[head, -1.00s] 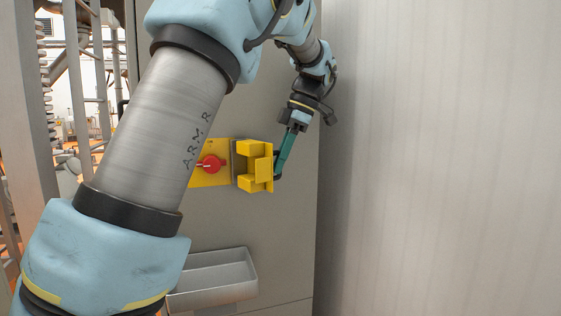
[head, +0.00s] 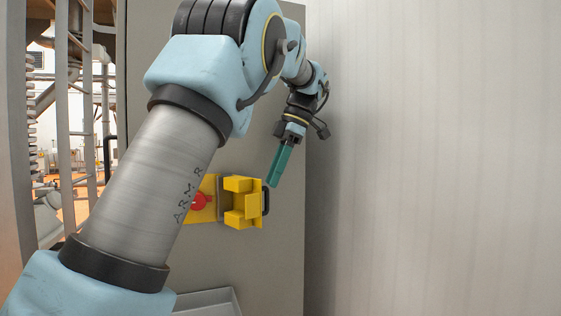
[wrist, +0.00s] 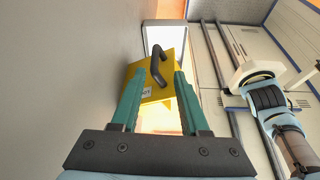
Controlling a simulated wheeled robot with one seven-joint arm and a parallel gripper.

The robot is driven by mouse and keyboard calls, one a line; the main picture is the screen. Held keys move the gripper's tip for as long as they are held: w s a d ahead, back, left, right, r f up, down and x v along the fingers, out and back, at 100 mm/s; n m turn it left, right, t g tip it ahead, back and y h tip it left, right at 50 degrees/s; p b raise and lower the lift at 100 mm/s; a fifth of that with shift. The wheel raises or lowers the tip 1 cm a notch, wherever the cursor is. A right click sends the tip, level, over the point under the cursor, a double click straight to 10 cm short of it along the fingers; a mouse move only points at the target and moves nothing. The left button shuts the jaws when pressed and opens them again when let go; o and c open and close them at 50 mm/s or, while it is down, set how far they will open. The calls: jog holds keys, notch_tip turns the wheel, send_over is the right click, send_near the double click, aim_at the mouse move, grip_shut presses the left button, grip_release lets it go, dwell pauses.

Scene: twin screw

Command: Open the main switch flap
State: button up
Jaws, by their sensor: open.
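The main switch flap (head: 256,208) is a yellow box-like cover. It stands swung out to the right of the yellow switch plate, its hollow inner side facing the head camera. The red rotary switch (head: 200,201) shows uncovered at its left, partly hidden by my arm. The flap's black handle (head: 266,200) is on its far right side. In the wrist view the flap (wrist: 134,74) and handle (wrist: 155,63) lie beyond my fingers. My gripper (head: 272,184) has teal fingers, open and empty, just above and right of the handle, apart from it. The fingers also show in the wrist view (wrist: 160,72).
A grey cabinet face (head: 260,275) carries the switch. A pale wall (head: 430,160) stands close on the right, leaving a narrow space around my gripper. A grey metal tray (head: 212,302) is fixed below the switch.

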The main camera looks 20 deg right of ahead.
jog(key=shift+v, duration=2.55)
jog(key=shift+s, duration=0.1)
